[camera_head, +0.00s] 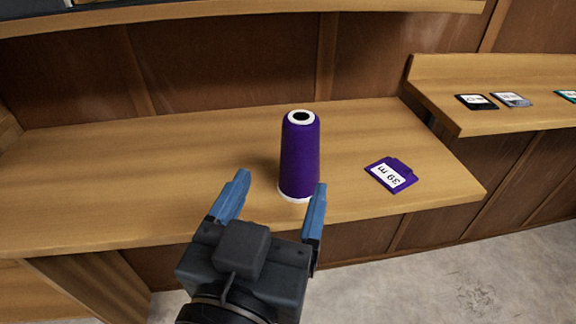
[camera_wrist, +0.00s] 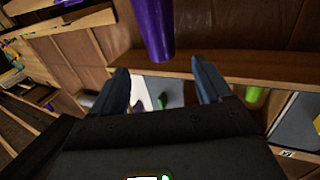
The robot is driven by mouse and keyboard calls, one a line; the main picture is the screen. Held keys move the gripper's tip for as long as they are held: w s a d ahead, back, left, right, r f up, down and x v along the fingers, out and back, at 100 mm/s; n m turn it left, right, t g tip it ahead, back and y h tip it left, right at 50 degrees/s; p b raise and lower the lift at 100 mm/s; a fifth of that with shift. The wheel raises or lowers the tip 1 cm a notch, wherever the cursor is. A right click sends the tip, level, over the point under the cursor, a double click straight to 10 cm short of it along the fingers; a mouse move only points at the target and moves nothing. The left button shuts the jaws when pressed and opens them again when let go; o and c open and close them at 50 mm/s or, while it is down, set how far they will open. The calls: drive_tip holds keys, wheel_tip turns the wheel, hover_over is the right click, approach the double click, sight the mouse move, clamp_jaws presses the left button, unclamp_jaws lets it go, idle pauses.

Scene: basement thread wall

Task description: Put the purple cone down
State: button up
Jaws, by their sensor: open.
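The purple cone (camera_head: 300,157) stands upright on the wooden shelf (camera_head: 150,170) in the head view. It has a white rim with a dark hole on top and a white base. My gripper (camera_head: 281,180) is open, its two blue fingers spread in front of the cone's lower part, with nothing held between them. In the wrist view the cone (camera_wrist: 154,28) shows at the top, beyond the open fingers (camera_wrist: 161,68); its far end is cut off by the frame edge.
A purple tag reading "39 m" (camera_head: 391,174) lies on the shelf right of the cone. A higher shelf at right (camera_head: 500,75) carries several small cards. The shelf left of the cone is clear. Another shelf edge (camera_head: 240,10) runs above.

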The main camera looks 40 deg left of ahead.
drive_tip(key=shift+v, duration=1.4)
drive_tip(key=d+f+n+g+h, duration=0.1)
drive_tip(key=d+f, duration=0.7)
drive_tip(key=d, duration=0.3)
drive_tip(key=d+f+n+g+h, duration=0.1)
drive_tip(key=d+f, duration=0.7)
drive_tip(key=d, duration=0.2)
drive_tip(key=s+d+r+m+h, duration=0.1)
drive_tip(key=s+d+m+h, duration=0.4)
drive_tip(key=s+d, duration=1.1)
drive_tip(key=shift+d+m+t+h, duration=0.35)
drive_tip(key=shift+d+m, duration=0.2)
drive_tip(key=shift+m, duration=0.55)
drive_tip(key=shift+s, duration=0.15)
